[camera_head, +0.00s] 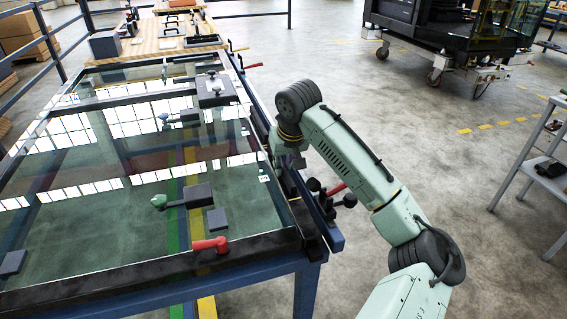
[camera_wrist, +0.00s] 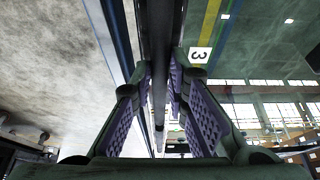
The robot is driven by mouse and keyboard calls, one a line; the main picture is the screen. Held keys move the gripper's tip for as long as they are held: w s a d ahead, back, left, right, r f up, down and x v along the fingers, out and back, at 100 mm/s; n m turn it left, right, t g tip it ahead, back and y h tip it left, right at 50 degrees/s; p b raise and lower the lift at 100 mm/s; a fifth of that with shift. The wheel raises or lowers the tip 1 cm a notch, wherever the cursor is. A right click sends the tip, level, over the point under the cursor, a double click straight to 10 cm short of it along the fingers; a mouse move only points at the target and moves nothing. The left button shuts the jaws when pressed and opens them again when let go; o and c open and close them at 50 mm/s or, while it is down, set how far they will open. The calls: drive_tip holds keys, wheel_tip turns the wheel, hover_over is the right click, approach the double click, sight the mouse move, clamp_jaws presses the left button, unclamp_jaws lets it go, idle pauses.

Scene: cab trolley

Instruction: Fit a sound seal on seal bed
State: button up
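My gripper (camera_wrist: 160,72) points down at the right edge of the glass-topped table, its purple-padded fingers apart on either side of a long dark strip (camera_wrist: 160,25). I cannot tell whether this strip is a seal, the seal bed or the table's frame, or whether the pads touch it. In the head view my gripper (camera_head: 291,160) is small and partly hidden by my wrist, beside the dark right-hand frame edge (camera_head: 262,150). No loose seal can be made out for certain. A white tag marked 3 (camera_wrist: 199,56) lies on the glass just beside the strip.
Dark knobs and a red handle (camera_head: 336,189) stick out from the table's right side. A grey shelf (camera_head: 545,170) stands far right. Open floor lies between.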

drive_tip(key=o, duration=0.5)
